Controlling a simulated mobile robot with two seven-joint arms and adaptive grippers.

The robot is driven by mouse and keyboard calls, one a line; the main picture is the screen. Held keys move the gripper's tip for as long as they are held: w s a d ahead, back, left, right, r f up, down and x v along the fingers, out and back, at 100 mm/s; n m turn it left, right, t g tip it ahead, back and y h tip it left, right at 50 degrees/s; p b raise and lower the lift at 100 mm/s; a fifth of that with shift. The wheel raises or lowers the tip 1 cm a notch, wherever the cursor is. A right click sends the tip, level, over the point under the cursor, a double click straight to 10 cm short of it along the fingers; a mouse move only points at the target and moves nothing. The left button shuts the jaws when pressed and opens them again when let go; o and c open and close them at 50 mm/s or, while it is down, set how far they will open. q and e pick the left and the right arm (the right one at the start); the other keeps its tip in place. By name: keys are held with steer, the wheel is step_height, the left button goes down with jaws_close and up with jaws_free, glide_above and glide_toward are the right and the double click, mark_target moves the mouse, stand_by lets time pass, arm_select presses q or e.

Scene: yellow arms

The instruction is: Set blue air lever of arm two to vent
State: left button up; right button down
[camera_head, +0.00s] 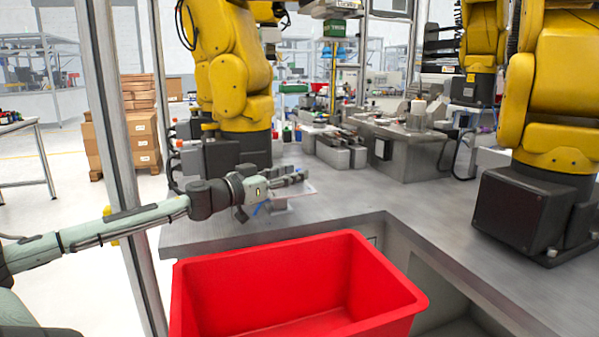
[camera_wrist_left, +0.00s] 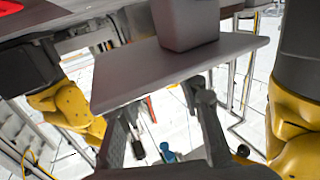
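My left gripper (camera_head: 292,178) reaches in from the left over the near left part of the grey table. In the left wrist view its two fingers (camera_wrist_left: 163,115) stand apart, with nothing clearly held between them. In the left wrist view a small blue knob (camera_wrist_left: 168,155) shows low between the fingers. Whether the gripper touches it, and its setting, I cannot tell. My right gripper is not in view.
A red bin (camera_head: 290,285) stands in front of the table edge. A yellow robot arm (camera_head: 232,75) stands behind my gripper; another (camera_head: 555,90) stands at the right. Grey fixtures (camera_head: 400,150) sit at the back. The table's middle (camera_head: 370,195) is clear.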

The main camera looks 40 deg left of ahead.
arm_select(q)
steer(key=shift+w+d, duration=0.1)
steer(key=shift+w, duration=1.3)
jaws_close()
